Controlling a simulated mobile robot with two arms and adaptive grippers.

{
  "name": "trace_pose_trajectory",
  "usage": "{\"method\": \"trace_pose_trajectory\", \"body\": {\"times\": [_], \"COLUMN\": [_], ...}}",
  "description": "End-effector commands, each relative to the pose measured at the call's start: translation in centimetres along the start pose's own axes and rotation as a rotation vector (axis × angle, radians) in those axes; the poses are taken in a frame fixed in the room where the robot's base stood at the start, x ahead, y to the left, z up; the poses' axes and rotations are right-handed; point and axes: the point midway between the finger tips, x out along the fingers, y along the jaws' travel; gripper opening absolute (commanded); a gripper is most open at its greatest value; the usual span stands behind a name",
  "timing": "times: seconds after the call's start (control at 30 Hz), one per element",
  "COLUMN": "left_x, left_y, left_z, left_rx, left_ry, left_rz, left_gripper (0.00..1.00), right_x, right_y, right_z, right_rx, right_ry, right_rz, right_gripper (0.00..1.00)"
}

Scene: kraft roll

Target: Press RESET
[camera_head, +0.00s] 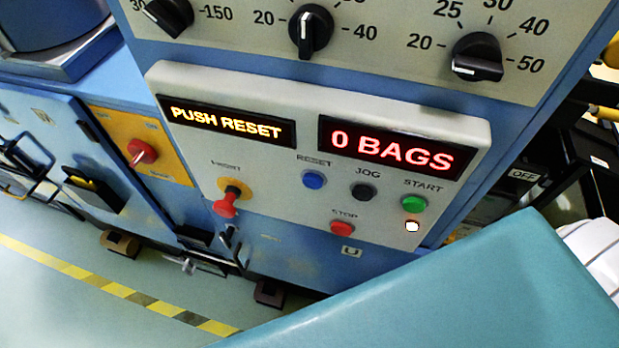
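The RESET button (313,180) is a round blue button on the pale control panel (295,150), under its printed RESET label. The left display (226,121) reads "PUSH RESET" in yellow. The right display (391,147) reads "0 BAGS" in red. Neither of my grippers shows in the head view, and nothing touches or covers the blue button.
Beside RESET are a black JOG button (364,193), a green START button (414,204), a red STOP button (342,228) and a red knob (226,204) on a yellow base. Black dials (311,28) sit above. A teal surface (450,300) fills the lower right foreground.

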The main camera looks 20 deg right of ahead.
Motion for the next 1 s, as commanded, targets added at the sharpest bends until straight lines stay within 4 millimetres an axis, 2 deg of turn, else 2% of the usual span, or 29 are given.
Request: {"method": "trace_pose_trajectory", "body": {"times": [0.43, 0.6, 0.7, 1.0], "left_x": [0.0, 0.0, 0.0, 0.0], "left_y": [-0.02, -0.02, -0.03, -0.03], "left_z": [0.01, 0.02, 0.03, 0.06], "left_rx": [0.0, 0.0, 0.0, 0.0], "left_ry": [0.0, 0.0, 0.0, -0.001], "left_rz": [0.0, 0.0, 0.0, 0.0], "left_gripper": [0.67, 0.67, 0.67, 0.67], "right_x": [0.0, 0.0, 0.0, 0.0], "right_y": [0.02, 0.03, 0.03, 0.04], "right_z": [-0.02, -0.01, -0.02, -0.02], "right_rx": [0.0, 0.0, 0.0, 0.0], "right_ry": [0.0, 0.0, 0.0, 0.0], "right_rz": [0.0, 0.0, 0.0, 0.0], "right_gripper": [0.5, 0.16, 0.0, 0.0]}}
